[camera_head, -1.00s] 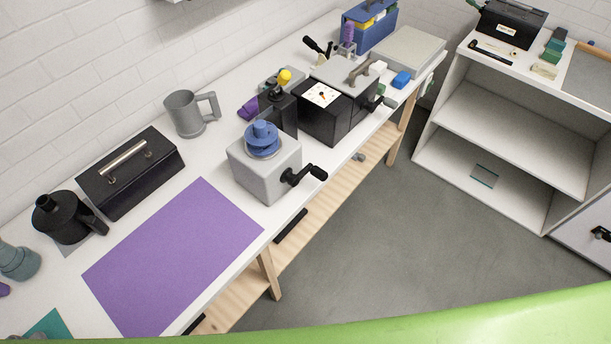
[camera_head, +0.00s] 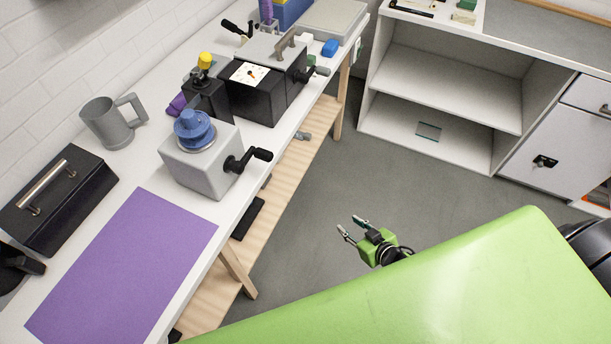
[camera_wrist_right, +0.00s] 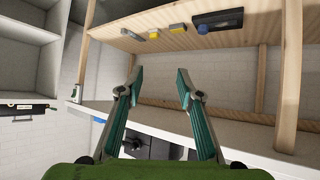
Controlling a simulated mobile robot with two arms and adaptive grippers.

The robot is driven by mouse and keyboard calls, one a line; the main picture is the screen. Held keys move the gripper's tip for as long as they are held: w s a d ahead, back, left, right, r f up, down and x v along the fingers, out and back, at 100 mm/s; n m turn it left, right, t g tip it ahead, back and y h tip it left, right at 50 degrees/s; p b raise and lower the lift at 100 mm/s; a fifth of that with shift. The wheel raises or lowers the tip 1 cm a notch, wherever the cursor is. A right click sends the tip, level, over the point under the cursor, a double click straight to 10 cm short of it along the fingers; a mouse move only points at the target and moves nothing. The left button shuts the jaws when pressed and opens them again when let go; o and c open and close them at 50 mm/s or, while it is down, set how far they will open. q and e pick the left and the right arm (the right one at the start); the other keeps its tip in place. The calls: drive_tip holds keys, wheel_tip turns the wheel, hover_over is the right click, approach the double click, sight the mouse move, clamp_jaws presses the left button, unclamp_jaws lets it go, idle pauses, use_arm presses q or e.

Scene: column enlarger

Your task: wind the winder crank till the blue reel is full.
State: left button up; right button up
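The winder is a light grey box (camera_head: 203,168) on the white workbench, with a blue reel (camera_head: 194,129) on top. Its black crank (camera_head: 248,159) sticks out from the right side. I cannot tell how full the reel is. My right gripper (camera_head: 352,228) is in front of the bench over the floor, well apart from the crank. In the right wrist view its two teal-padded fingers (camera_wrist_right: 157,100) stand wide apart with nothing between them.
A purple mat (camera_head: 125,262) lies left of the winder, with a black box (camera_head: 58,200) and grey mug (camera_head: 112,122) behind. A black machine with a dial (camera_head: 262,95) stands beyond the winder. White shelves (camera_head: 446,90) are at the right. Open floor lies between.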

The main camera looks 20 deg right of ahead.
drive_tip(key=w+a+r+n+t+y+b, duration=0.2)
drive_tip(key=w+a+r+t+y, duration=0.1)
drive_tip(key=w+r, duration=0.65)
drive_tip(key=n+g+y+b, duration=0.1)
drive_tip(key=n+y+b, duration=0.25)
drive_tip(key=y, duration=0.45)
approach(272, 158)
drive_tip(key=shift+n, duration=0.45)
drive_tip(key=shift+b+x, duration=0.7)
drive_tip(key=shift+x, duration=3.75)
drive_tip(key=shift+r+p, duration=0.15)
drive_tip(key=shift+p, duration=0.15)
drive_tip(key=shift+a, duration=0.1)
